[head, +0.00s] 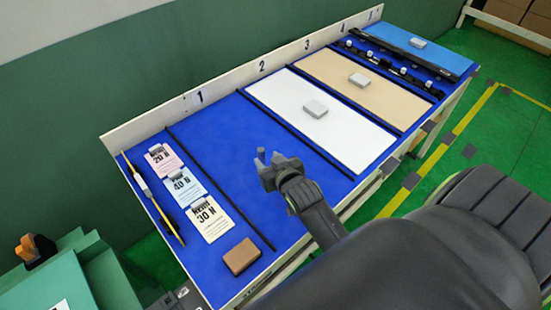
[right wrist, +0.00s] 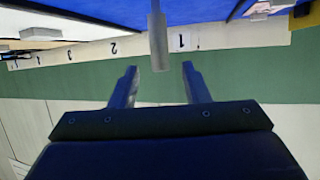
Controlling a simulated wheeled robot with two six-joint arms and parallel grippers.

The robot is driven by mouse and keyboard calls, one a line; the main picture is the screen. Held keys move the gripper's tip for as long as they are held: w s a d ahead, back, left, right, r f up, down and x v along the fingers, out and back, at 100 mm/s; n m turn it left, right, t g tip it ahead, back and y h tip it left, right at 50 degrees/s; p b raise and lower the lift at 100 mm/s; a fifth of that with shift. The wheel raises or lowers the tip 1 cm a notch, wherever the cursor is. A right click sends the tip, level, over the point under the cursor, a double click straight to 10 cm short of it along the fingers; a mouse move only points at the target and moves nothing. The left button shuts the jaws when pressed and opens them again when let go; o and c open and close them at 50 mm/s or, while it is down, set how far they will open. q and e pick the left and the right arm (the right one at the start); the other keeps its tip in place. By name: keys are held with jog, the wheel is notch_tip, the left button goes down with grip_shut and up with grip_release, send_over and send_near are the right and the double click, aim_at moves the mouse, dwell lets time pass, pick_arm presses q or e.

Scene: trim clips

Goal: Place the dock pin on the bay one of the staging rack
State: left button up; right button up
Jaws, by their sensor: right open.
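The dock pin (right wrist: 157,42) is a pale grey rod. It stands upright over the blue floor of bay one (head: 225,130) and shows as a small grey stub (head: 261,153) in the head view. Its lower end is not clear in either view. My right gripper (head: 267,163) is open, with the pin between and just beyond its fingers in the right wrist view (right wrist: 158,80). I see no grip on the pin. The staging rack (head: 150,120) has numbered bays along its back rail. My left gripper is not in view.
Left of bay one are three cards (head: 182,188), a brown block (head: 241,257) and a yellow strip (head: 152,198). A white panel (head: 300,125), a tan panel (head: 385,95) and black dividers lie to the right. Most of bay one is bare.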

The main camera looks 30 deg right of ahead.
jog(key=v, duration=0.4)
jog(key=shift+s+r, duration=0.1)
jog(key=shift+s, duration=0.1)
dwell(0.4)
